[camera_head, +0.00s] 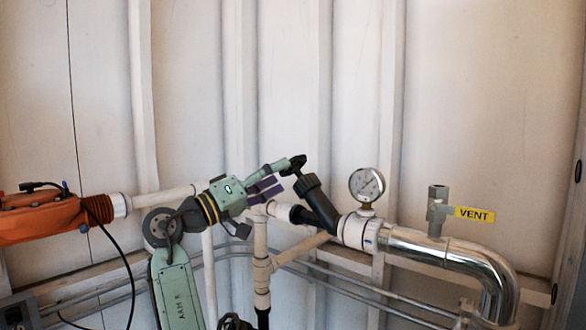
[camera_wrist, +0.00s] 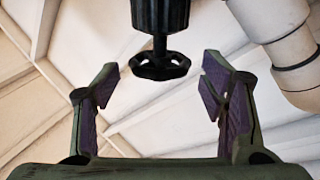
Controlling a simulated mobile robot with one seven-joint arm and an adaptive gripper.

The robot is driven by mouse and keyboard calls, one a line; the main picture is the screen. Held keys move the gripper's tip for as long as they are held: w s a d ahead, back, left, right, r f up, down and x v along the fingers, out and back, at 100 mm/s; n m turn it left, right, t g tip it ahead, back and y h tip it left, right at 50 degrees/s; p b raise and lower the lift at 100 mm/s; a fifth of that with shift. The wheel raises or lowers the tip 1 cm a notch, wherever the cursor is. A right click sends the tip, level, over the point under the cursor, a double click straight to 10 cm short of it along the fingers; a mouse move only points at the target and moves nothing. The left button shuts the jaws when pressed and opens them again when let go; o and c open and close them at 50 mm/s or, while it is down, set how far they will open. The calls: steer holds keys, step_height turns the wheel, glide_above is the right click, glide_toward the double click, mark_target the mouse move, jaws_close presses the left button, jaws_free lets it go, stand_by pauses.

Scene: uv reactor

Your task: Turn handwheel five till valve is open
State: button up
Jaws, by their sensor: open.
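A black handwheel (camera_head: 294,164) sits on the end of a short stem on a black angled valve body (camera_head: 318,203). The wrist view also shows the handwheel (camera_wrist: 160,67), lobed and black, with the valve's ribbed collar (camera_wrist: 160,14) above it. No number is readable on it. My gripper (camera_head: 279,176) is open beside the handwheel. In the wrist view my gripper (camera_wrist: 160,82) has its purple-padded fingers spread wide, one on each side of the handwheel. The wheel lies near the fingertips, and both pads appear apart from it.
A pressure gauge (camera_head: 367,184) stands on the pipe right of the valve. A chrome pipe (camera_head: 450,255) bends down at the right, below a yellow VENT tag (camera_head: 474,214). An orange unit (camera_head: 40,216) is at the left. White pipe (camera_wrist: 272,28) runs close to my right finger.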

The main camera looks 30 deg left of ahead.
mark_target(284, 171)
steer(key=p+x, duration=0.1)
steer(key=x, duration=0.4)
steer(key=c, duration=0.8)
steer(key=shift+o, duration=0.2)
steer(key=shift+r+n+y+p, duration=0.1)
steer(key=shift+n+y+p, duration=0.2)
steer(key=shift+y, duration=0.3)
